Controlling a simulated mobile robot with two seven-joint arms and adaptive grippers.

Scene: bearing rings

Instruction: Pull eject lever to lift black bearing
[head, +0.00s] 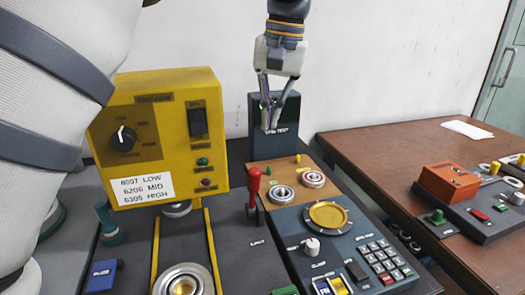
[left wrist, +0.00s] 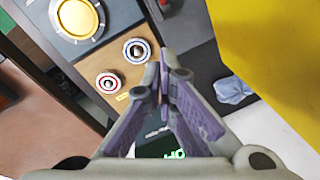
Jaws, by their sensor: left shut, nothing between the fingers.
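The red-handled lever (head: 253,186) stands upright on the dark machine top, right of the yellow control box. My left gripper (head: 269,128) hangs shut and empty in front of the dark test box, behind and above the lever, apart from it. In the left wrist view its fingertips (left wrist: 160,85) meet with nothing between them. A silver bearing ring (head: 185,281) sits at the front of the machine top. A blue-marked bearing (left wrist: 137,50) and a red-marked bearing (left wrist: 109,82) lie on the wooden block. I cannot make out a black bearing. My right gripper is not in view.
The yellow control box (head: 212,130) stands left of the gripper. The dark test box (head: 258,143) is behind it. A panel with a round gold plate (head: 328,214) and a keypad (head: 383,262) lies at right. A brown table (head: 380,150) stands farther right.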

